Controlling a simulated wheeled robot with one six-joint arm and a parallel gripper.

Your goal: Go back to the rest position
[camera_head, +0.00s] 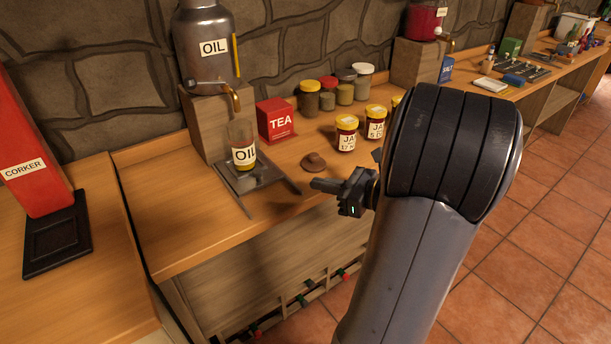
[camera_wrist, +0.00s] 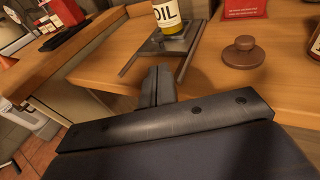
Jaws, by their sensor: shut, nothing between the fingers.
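My gripper (camera_head: 318,185) is in front of the wooden counter (camera_head: 180,237), near its front edge, with its fingers pointing left. It is shut and empty. In the wrist view the closed fingers of my gripper (camera_wrist: 157,82) point toward the counter. An oil jar (camera_head: 243,147) with an OIL label stands upright on a dark metal tray (camera_head: 262,176) under the tap of a grey oil canister (camera_head: 208,50). The jar's lower part also shows in the wrist view (camera_wrist: 168,14). A brown knobbed lid (camera_head: 313,162) lies on the counter behind my gripper.
A red TEA box (camera_head: 277,121) and jam jars (camera_head: 346,134) stand behind the lid, with several spice jars (camera_head: 309,97) farther back. A red corker (camera_head: 35,150) stands at the left. My arm hides part of the counter. Tiled floor (camera_head: 535,215) is free at the right.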

